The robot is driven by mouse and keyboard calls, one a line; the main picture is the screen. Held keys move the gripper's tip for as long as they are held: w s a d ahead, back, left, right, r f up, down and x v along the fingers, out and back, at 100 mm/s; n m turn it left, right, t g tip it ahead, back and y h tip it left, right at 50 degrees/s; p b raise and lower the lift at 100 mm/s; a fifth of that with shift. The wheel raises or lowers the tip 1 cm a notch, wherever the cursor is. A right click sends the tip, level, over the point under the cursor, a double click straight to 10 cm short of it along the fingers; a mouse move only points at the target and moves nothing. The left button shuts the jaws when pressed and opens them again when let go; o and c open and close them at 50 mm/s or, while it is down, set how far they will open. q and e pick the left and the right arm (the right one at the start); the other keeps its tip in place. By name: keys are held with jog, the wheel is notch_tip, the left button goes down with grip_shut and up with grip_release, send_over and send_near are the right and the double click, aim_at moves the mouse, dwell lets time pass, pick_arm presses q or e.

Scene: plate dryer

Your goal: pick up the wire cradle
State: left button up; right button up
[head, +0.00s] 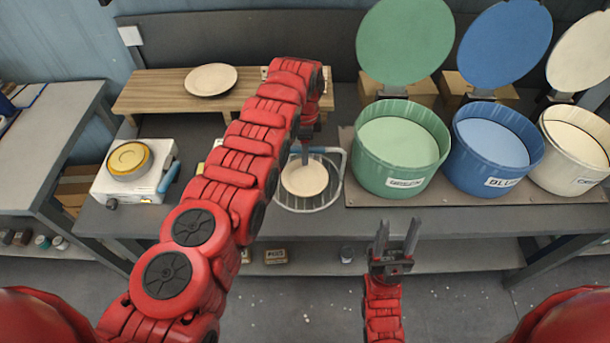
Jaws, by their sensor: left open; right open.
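The wire cradle (338,190) stands on the workbench near the middle of the view. It is a grey wire frame with a pale round plate (304,180) in it and a light-blue handle (327,150) at its back. My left gripper (305,158) points down over the cradle's back side, close to the handle. It is open, but its fingers are small and partly hidden, so I cannot tell whether they touch the handle. My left arm covers the area left of the cradle. My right gripper (397,237) is open and empty in front of the bench.
Green (385,180), blue (475,178) and cream (570,180) tubs with raised lids stand on a board at the right. A wooden rack (160,92) with a plate (211,80) is behind. A white device (120,190) with a yellow-topped disc is at the left.

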pick_arm(q)
jog(key=shift+f+b, duration=0.25)
jog(key=shift+b, duration=0.1)
jog(key=shift+c, duration=0.2)
grip_shut()
dwell(0.4)
